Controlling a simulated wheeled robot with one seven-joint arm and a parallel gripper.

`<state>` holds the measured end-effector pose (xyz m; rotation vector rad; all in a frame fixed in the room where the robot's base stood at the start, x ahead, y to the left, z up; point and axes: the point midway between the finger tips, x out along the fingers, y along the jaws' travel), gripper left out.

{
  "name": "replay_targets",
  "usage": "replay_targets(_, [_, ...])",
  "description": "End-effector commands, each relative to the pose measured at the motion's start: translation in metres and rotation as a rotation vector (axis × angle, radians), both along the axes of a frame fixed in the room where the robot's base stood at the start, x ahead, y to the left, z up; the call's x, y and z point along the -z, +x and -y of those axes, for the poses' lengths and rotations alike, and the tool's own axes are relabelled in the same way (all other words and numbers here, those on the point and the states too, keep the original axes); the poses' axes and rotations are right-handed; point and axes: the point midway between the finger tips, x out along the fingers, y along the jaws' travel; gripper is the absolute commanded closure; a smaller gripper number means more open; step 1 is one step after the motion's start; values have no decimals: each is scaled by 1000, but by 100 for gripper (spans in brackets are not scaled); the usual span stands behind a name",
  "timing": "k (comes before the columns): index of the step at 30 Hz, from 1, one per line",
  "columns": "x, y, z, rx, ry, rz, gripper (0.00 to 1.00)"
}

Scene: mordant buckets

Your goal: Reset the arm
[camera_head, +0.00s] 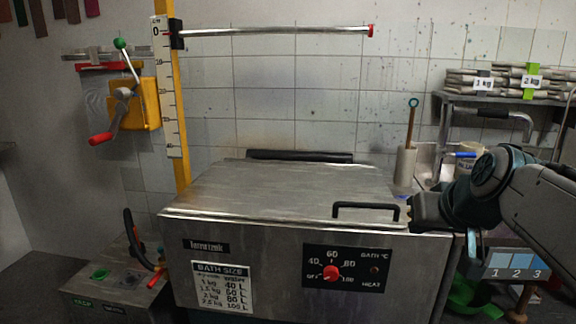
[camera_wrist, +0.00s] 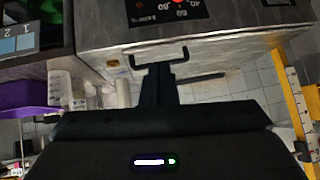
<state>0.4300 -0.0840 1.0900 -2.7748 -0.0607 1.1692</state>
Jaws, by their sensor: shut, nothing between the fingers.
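My arm comes in from the right in the head view. My gripper (camera_head: 416,213) is at the right front of the metal bath's closed lid (camera_head: 290,190), close to the black lid handle (camera_head: 366,206). In the wrist view my gripper (camera_wrist: 158,72) is shut, its fingers together and pointing at the handle (camera_wrist: 158,56). Nothing shows between the fingers. I cannot tell whether the fingertips touch the handle.
The bath's front has a red dial (camera_head: 331,273) and a size chart (camera_head: 223,287). A yellow post with a scale (camera_head: 170,100) and horizontal bar (camera_head: 275,31) stands behind left. A shelf (camera_head: 480,98) with packs is at right. A yellow crank box (camera_head: 140,105) hangs left.

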Motion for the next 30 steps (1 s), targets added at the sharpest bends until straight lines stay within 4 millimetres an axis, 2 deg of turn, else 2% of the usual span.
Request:
replay_targets(1, [-5, -11, -15, -13, 0, -62, 100])
replay_targets(6, [25, -54, -55, -38, -23, -259, 100])
replay_targets(12, [52, -107, -78, -40, -82, -441, 100])
replay_targets(15, [61, -124, -83, -35, -106, -492, 100])
replay_targets(19, [69, -135, -85, -32, -122, -525, 100])
replay_targets(30, [69, -135, -85, -32, -123, -525, 100])
